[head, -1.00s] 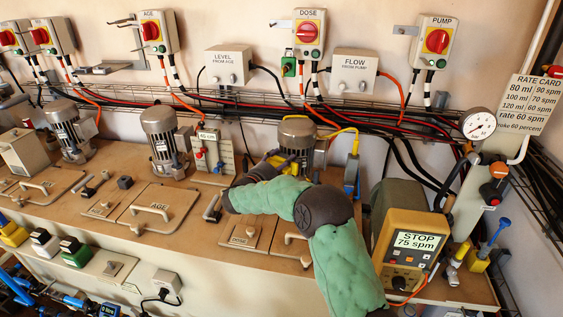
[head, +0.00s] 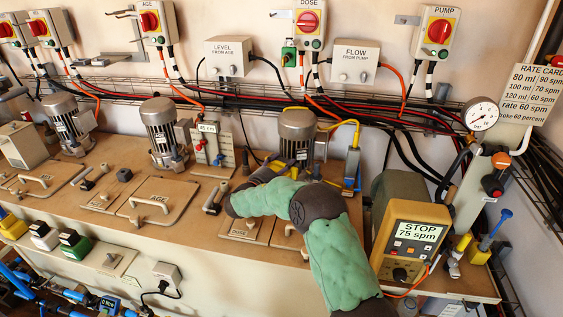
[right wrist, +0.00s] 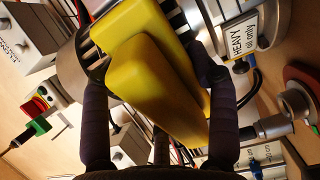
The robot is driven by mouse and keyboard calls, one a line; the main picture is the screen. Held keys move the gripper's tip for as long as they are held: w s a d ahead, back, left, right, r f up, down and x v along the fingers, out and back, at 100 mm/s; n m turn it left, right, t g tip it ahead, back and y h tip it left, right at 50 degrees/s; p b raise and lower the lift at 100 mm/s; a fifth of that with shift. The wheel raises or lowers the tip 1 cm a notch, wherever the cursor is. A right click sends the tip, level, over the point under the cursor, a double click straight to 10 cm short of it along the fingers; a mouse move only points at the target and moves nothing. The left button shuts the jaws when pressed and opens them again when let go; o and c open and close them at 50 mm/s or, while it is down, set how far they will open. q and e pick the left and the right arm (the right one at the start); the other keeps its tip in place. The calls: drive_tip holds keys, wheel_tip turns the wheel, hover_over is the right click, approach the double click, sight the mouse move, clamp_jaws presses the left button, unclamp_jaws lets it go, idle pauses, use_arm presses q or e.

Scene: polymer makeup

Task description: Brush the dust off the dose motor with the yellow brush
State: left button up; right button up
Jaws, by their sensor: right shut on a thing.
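The dose motor (head: 298,127) is a grey finned motor standing upright on the bench below the DOSE switch box, with a yellow cable at its right. My right gripper (head: 278,164), on the green-sleeved arm, is at its lower front left. It is shut on the yellow brush (right wrist: 150,75), whose block fills the middle of the right wrist view between the two dark fingers (right wrist: 158,100). Behind the brush, metal parts of a motor and a "HEAVY oil only" label show. The bristles, any contact with the motor and any dust cannot be made out. My left gripper is not in view.
The yellow stroke-rate unit (head: 412,243) reading STOP 75 spm stands at the right of my arm. A gauge (head: 482,116) is behind it. The AGE motor (head: 160,131) and a level gauge panel (head: 214,147) stand left. Handled lids (head: 158,203) cover the bench front.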

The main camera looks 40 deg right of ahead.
drive_tip(key=shift+f, duration=0.8)
drive_tip(key=shift+v, duration=3)
drive_tip(key=shift+v, duration=1.55)
